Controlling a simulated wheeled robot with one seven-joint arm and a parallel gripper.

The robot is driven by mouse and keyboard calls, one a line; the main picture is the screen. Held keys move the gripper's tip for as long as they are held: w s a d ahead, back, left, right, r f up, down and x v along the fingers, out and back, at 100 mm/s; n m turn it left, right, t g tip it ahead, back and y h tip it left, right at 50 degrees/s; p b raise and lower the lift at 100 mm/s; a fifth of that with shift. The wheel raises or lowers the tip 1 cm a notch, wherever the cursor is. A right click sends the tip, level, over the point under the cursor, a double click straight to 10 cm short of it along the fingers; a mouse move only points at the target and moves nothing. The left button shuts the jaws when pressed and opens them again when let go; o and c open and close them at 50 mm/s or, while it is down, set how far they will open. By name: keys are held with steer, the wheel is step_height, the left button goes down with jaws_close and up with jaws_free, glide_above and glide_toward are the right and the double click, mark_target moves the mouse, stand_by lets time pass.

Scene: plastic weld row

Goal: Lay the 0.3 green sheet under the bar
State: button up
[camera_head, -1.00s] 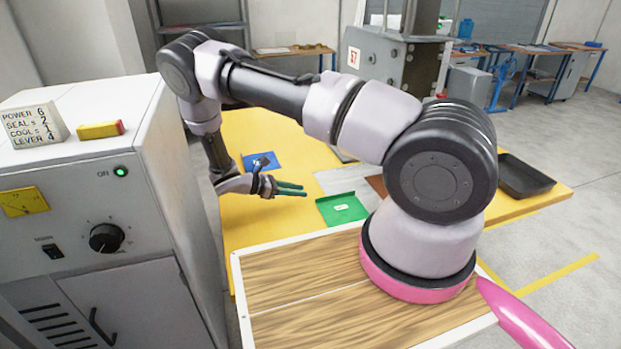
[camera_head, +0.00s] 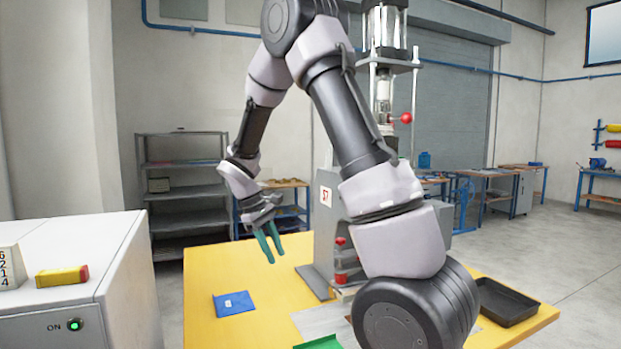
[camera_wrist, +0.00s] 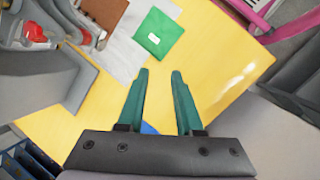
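The green sheet (camera_wrist: 158,37) lies flat on the yellow table with a small white label too small to read. In the head view only its far edge (camera_head: 320,343) shows at the bottom. My gripper (camera_head: 270,250) is raised above the table, fingers down. In the wrist view my gripper (camera_wrist: 160,73) is open and empty, and the green sheet lies beyond its fingertips. The grey press (camera_head: 325,235) numbered 57 stands at the back of the table. My arm hides much of it, and I cannot make out the bar clearly.
A blue sheet (camera_head: 234,303) lies at the table's left. A brown sheet (camera_wrist: 102,12) and a pale plate (camera_wrist: 120,50) lie by the green one. A black tray (camera_head: 507,302) is at right. A white cabinet (camera_head: 125,270) stands at left. The press has a red-ball lever (camera_head: 406,118).

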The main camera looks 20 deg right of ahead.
steer(key=s+d+r+m+t+y, duration=0.2)
steer(key=s+r+m+t+y, duration=0.4)
steer(key=s+r, duration=1.3)
step_height(320, 180, up, 3)
steer(key=m+t, duration=0.2)
steer(key=m, duration=0.2)
steer(key=shift+s+t, duration=0.15)
steer(key=shift+t, duration=0.25)
